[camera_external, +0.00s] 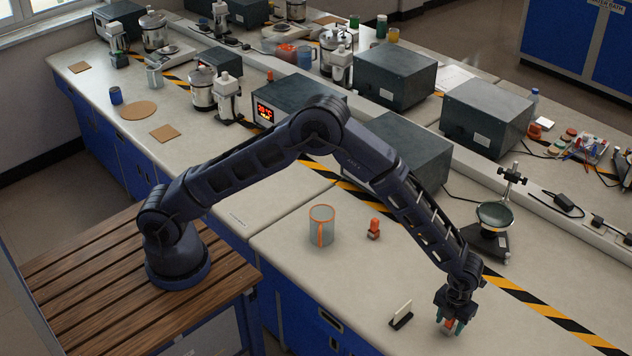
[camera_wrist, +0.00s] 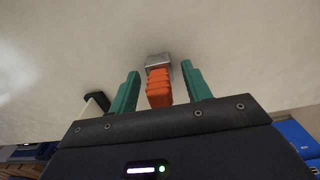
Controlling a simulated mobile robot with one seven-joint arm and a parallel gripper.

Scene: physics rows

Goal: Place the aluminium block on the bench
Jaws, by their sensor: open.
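A small silver-grey metal block (camera_wrist: 158,59), which looks like the aluminium block, shows in the wrist view at the far end of an orange ribbed piece (camera_wrist: 159,88). They appear to be one item standing on the bench top (camera_external: 365,270). My gripper (camera_wrist: 161,74) is open, with its green fingers on either side of the orange piece and visible gaps at both sides. In the external view my gripper (camera_external: 448,326) points down low over the bench near its front edge, and the fingers mostly hide the item.
A small dark stand with a white card (camera_external: 401,315) is just left of my gripper. A black stand with a round dish (camera_external: 494,216) is at the right.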

